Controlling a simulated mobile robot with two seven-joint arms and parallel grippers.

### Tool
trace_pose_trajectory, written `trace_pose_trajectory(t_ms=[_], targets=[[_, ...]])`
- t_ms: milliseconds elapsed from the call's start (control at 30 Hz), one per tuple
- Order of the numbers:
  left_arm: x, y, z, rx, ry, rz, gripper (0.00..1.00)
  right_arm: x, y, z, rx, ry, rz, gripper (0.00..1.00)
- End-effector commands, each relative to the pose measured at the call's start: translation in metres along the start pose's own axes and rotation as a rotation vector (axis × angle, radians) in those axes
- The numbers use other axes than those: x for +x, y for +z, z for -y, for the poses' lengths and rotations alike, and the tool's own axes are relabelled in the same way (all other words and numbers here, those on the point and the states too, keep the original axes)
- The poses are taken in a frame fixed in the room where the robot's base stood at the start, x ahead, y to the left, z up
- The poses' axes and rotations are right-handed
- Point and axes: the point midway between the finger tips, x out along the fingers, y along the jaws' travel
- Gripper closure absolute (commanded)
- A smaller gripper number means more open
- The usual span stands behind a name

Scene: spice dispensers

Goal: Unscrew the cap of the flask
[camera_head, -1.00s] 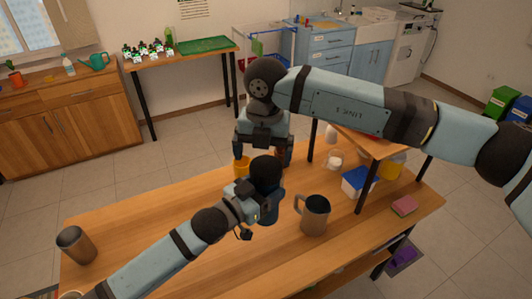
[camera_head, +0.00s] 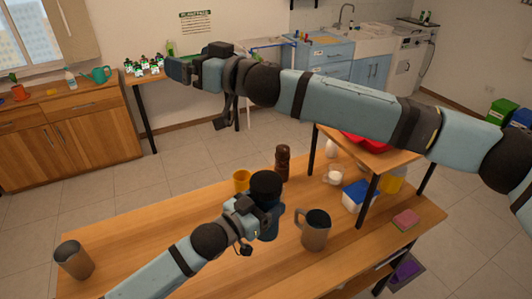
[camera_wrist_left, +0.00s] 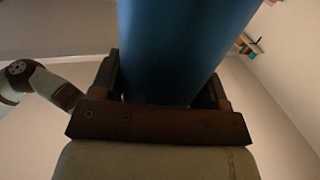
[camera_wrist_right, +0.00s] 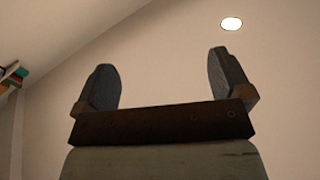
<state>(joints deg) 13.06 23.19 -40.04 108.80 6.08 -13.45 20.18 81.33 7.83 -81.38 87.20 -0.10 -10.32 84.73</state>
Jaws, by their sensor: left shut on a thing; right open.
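The flask (camera_head: 268,226) has a dark blue body and a wide black top (camera_head: 266,185), and it is upright over the table. The black top sits on the body; whether it has loosened cannot be told. My left gripper (camera_head: 254,213) is shut on the flask's body from the left side. In the left wrist view the blue body (camera_wrist_left: 180,45) fills the space between the fingers. My right gripper (camera_head: 188,69) is high above the far side of the table, well apart from the flask. The right wrist view shows its jaws (camera_wrist_right: 165,85) open and empty.
A metal mug (camera_head: 314,231) stands right of the flask. A brown mill (camera_head: 283,162) and a yellow cup (camera_head: 241,181) stand behind it. A grey cup (camera_head: 73,260) is at the left end. A small raised shelf (camera_head: 395,150) stands at right. The table's left-middle is clear.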

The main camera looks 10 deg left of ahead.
Motion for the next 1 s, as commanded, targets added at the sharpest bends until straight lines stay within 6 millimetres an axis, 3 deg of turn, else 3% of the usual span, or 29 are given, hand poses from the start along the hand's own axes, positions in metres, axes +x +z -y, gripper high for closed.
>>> trace_pose_trajectory(t_ms=[100, 200, 367, 500, 600, 800, 1000], targets=[[0.0, -0.001, 0.0, 0.0, 0.0, -0.002, 0.98, -0.004, 0.014, -0.034, 0.221, 0.224, 0.081, 0.03], [0.0, -0.001, 0.0, 0.0, 0.0, -0.002, 0.98, -0.016, 0.037, -0.056, 0.399, 0.411, 0.188, 0.03], [0.0, -0.001, 0.0, 0.0, 0.0, -0.002, 0.98, -0.048, 0.083, -0.07, 0.65, 0.688, 0.428, 0.03], [0.0, -0.001, 0.0, 0.0, 0.0, -0.002, 0.98, -0.087, 0.12, -0.061, 0.817, 0.899, 0.697, 0.03], [0.0, -0.001, 0.0, 0.0, 0.0, -0.002, 0.98, -0.117, 0.137, -0.046, 0.896, 1.014, 0.896, 0.03], [0.0, -0.001, 0.0, 0.0, 0.0, -0.002, 0.98, -0.16, 0.147, -0.02, 0.957, 1.14, 1.2, 0.03], [0.0, -0.001, 0.0, 0.0, 0.0, -0.002, 0.98, -0.175, 0.152, -0.011, 0.965, 1.174, 1.311, 0.03]])
